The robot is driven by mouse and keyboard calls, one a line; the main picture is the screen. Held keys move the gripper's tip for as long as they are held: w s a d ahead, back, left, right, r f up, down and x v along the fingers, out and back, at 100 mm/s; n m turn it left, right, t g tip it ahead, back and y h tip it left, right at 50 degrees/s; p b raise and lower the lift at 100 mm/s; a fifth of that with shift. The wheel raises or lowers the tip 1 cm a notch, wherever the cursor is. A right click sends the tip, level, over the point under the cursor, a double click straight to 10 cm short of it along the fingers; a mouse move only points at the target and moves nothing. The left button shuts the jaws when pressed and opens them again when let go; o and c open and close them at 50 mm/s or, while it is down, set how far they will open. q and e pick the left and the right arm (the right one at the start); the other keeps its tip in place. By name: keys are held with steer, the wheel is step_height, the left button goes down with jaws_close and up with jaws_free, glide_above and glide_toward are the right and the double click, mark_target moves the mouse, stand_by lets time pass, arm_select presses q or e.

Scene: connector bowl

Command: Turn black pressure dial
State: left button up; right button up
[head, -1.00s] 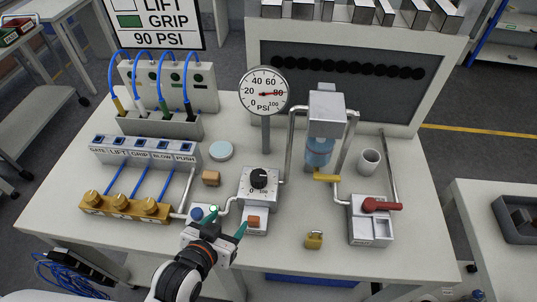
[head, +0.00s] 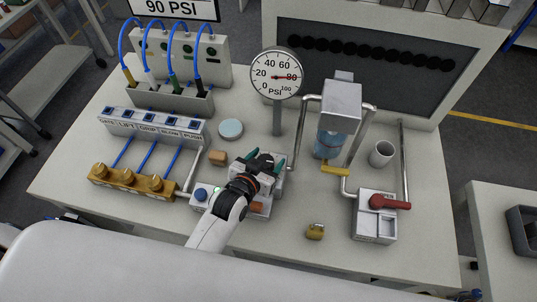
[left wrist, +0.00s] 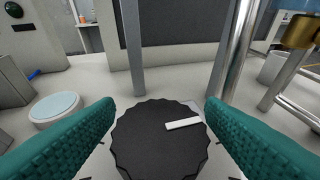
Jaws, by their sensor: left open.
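The black pressure dial (left wrist: 150,140) sits between the fingers of my left gripper (left wrist: 160,122) in the left wrist view. The dial is round with a notched edge and a white pointer mark toward the right. The green fingers are open on either side of it, with a small gap visible. In the head view my left gripper (head: 262,162) is over the grey regulator box (head: 278,187) and hides most of the dial. My right gripper is not in view.
A wooden cube (head: 218,158) and a pale blue disc (head: 231,128) lie left of the gripper. Metal pipes and a filter unit (head: 338,110) stand to the right.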

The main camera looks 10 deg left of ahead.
arm_select(q)
steer(key=shift+w+d+f, duration=0.1)
steer(key=shift+w+f, duration=0.05)
steer(key=shift+w, duration=0.35)
steer(key=shift+w+f, duration=0.1)
steer(key=c, duration=1)
steer(key=shift+h, duration=0.3)
